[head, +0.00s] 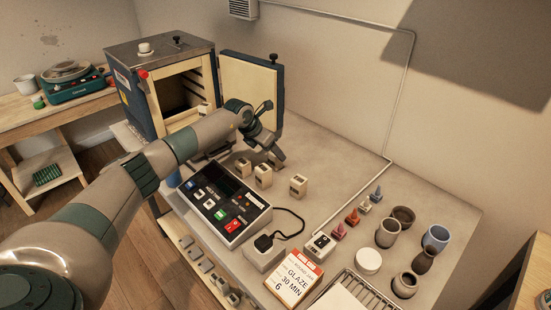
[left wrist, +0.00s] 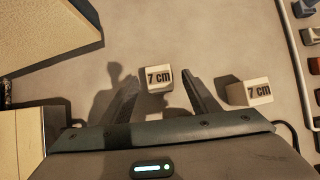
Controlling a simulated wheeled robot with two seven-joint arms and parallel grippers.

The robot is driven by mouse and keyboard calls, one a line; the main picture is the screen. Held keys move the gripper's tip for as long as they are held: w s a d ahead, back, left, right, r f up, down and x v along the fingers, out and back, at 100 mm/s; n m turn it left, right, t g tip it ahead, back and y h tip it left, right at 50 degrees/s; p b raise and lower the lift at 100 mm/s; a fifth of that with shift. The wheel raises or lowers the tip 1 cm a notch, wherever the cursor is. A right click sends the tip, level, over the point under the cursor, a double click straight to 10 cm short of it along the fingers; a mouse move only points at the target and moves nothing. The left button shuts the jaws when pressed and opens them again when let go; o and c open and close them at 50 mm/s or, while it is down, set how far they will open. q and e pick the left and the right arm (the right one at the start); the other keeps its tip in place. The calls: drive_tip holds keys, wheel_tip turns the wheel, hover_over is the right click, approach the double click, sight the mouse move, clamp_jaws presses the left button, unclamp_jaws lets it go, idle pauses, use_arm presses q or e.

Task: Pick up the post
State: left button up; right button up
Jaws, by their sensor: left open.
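Small cream block posts stand on the grey table in the head view: one at the left (head: 243,168), one in the middle (head: 263,176) and one at the right (head: 298,185). My left gripper (head: 279,157) is open and hangs beside them, in front of the open kiln door. In the left wrist view, a post marked "7 cm" (left wrist: 158,79) appears between the tips of the open fingers (left wrist: 163,83), with no clear contact. A second post marked "7 cm" (left wrist: 249,92) lies just right of the right finger. My right gripper is not in view.
The kiln (head: 135,75) stands at the back left with its door (head: 252,90) open. A control box (head: 222,205) sits in front of the posts. The table behind the posts is clear.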

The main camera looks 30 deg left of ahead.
use_arm(q)
drive_tip(key=shift+p+x, duration=0.5)
drive_tip(key=shift+x, duration=1.15)
drive_tip(key=shift+a, duration=0.1)
drive_tip(key=shift+c, duration=0.6)
drive_tip(key=c, duration=1.1)
